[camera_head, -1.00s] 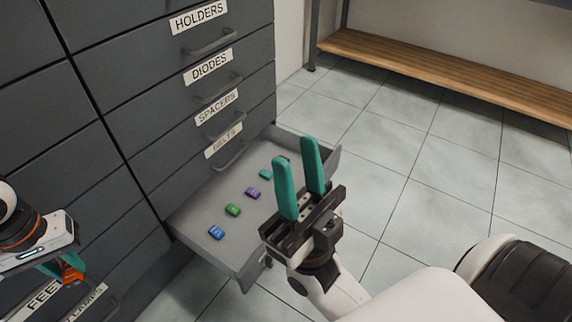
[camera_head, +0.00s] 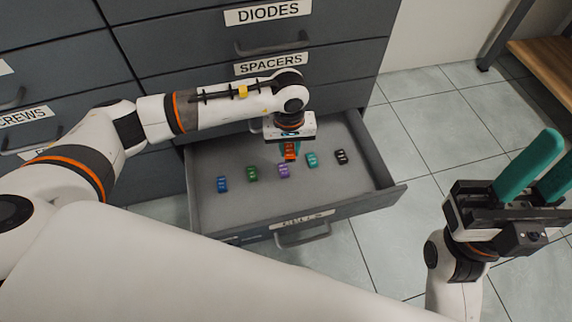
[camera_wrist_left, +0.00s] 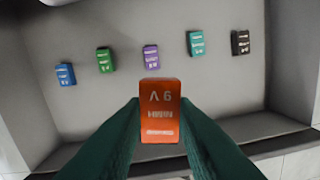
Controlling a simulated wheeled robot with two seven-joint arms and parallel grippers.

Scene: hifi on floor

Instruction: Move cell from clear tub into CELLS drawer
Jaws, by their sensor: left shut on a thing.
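The orange cell (camera_head: 290,152) is pinched between the green fingers of my left gripper (camera_head: 289,146). It is held over the open drawer (camera_head: 230,207); I cannot tell in the head view whether it touches the floor. In the left wrist view the cell (camera_wrist_left: 160,108) sits upright between the fingertips, its marked face showing. The drawer's front label is too slanted to read surely. My right gripper (camera_head: 540,176) is open and empty at the right, outside the drawer. The clear tub is not in view.
Several cells stand in a row in the drawer: blue (camera_head: 222,184), green (camera_head: 252,174), purple (camera_head: 284,170), teal (camera_head: 312,159) and black (camera_head: 341,156). Bare drawer floor lies in front of the row. The SPACERS drawer front (camera_head: 330,72) rises behind. A wooden shelf (camera_head: 545,62) is at far right.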

